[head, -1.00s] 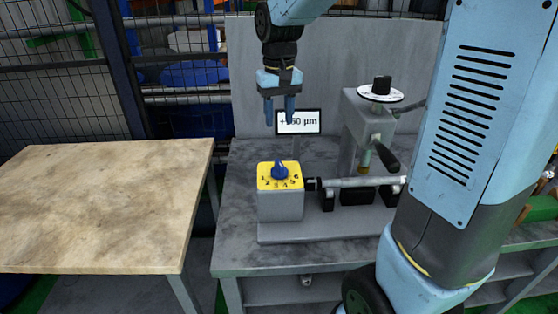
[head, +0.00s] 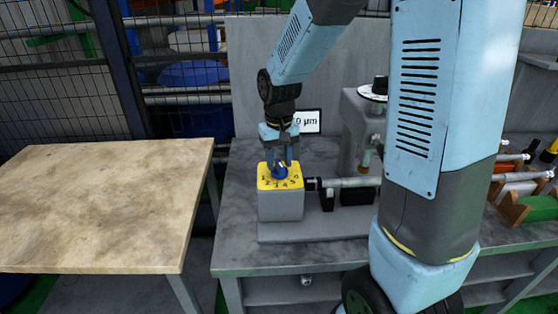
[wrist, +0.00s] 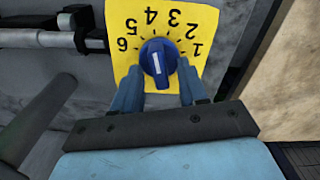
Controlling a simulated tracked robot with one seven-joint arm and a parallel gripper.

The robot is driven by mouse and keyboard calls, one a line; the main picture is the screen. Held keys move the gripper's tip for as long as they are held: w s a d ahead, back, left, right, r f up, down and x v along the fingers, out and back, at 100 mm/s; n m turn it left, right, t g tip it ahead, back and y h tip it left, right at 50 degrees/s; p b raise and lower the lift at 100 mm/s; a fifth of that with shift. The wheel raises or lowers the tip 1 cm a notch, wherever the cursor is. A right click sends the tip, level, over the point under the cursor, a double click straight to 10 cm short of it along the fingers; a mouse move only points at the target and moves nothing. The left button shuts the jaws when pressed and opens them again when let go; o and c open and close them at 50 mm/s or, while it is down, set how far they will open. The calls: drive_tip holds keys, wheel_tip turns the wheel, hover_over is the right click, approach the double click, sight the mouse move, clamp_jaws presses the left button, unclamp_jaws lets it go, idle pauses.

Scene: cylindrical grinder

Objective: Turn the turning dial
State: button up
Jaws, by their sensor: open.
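The turning dial (head: 280,171) is a blue knob on a yellow numbered plate (head: 265,183) atop a grey box (head: 281,207). In the wrist view the dial (wrist: 158,60) has a white pointer line, and the yellow plate (wrist: 200,20) shows the numbers 1 to 6, upside down. My gripper (head: 280,160) points down over the dial. In the wrist view my gripper (wrist: 160,82) is open, with one finger on each side of the dial's near part. I cannot tell whether the fingers touch it.
A grinder with a horizontal shaft (head: 350,182) stands right of the dial box. A small display (head: 308,121) stands behind, partly hidden by my gripper. A bare table (head: 100,200) is at left. Wooden racks with rods (head: 520,185) lie at right.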

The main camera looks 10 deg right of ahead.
drive_tip(key=shift+f, duration=0.3)
drive_tip(key=shift+c, duration=0.3)
clamp_jaws()
